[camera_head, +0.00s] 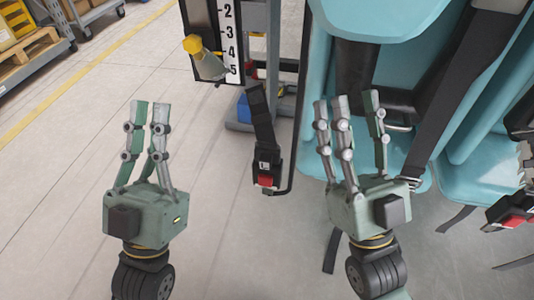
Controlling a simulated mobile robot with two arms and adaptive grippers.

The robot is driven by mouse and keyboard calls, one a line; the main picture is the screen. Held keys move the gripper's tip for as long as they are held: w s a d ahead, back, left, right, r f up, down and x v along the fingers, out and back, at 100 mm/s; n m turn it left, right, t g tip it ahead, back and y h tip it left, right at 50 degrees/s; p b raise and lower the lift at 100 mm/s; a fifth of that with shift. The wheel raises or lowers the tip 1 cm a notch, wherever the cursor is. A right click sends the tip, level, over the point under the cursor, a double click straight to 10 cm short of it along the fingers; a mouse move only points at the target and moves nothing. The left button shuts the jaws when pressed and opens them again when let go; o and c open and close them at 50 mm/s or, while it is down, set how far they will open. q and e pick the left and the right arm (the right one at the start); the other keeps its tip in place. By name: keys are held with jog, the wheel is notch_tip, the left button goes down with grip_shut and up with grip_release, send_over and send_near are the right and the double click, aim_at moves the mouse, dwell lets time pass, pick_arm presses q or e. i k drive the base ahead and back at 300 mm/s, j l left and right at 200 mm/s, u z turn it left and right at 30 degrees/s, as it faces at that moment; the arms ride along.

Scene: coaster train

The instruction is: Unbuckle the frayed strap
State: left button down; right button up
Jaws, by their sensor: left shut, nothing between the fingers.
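A black strap (262,122) with a buckle (266,168) bearing a red button hangs between my two grippers. A second black strap (447,108) runs diagonally over the teal seat (400,22) at the right. Another buckle with red parts (513,217) is at the right edge, partly cut off. I cannot tell from this view which strap is frayed. My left gripper (149,104) is shut and empty over the floor, left of the hanging buckle. My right gripper (352,99) has its fingers apart, in front of the seat, with nothing visible between them.
A height gauge (229,40) with numbers and a yellow-topped part (194,45) stands behind the hanging strap. Loose strap ends (455,219) hang low at the right. Shelving with boxes (25,38) is at the upper left. The floor at left is clear.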

aim_at(512, 221)
jog(key=k+z, duration=0.15)
jog(key=z, duration=0.25)
jog(key=k+z, duration=0.2)
jog(key=z, duration=0.15)
jog(key=k+z, duration=0.2)
jog(key=z, duration=0.2)
jog(key=k+z, duration=0.15)
jog(key=z, duration=0.2)
